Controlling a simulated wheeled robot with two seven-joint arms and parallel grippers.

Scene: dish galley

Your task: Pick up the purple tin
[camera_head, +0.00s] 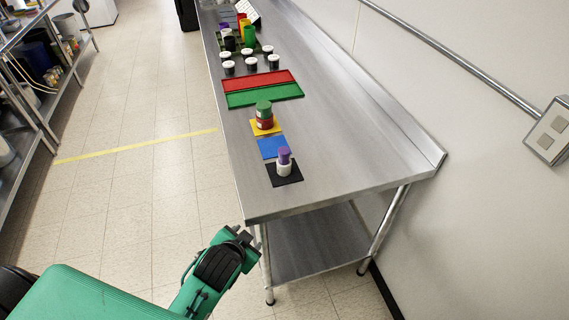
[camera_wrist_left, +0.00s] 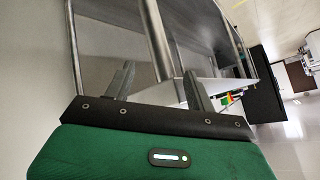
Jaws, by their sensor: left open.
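The purple tin (camera_head: 284,154) stands upright on top of a white tin (camera_head: 284,169). Both are on the black mat (camera_head: 292,180) near the close end of the steel table (camera_head: 330,150). My left gripper (camera_head: 244,238) is in front of the table's near left corner, apart from the tins. In the left wrist view its two fingers (camera_wrist_left: 158,88) are spread with nothing between them; table legs and the lower shelf show beyond. The purple tin cannot be made out in the wrist view. My right gripper is not in view.
Behind the black mat lie a blue mat (camera_head: 268,148) and a yellow mat bearing a green tin (camera_head: 264,107) on a red tin (camera_head: 265,122). Farther back are a green mat (camera_head: 290,92), a red mat (camera_head: 251,83) and several dark, white-lidded jars. The wall is at right.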

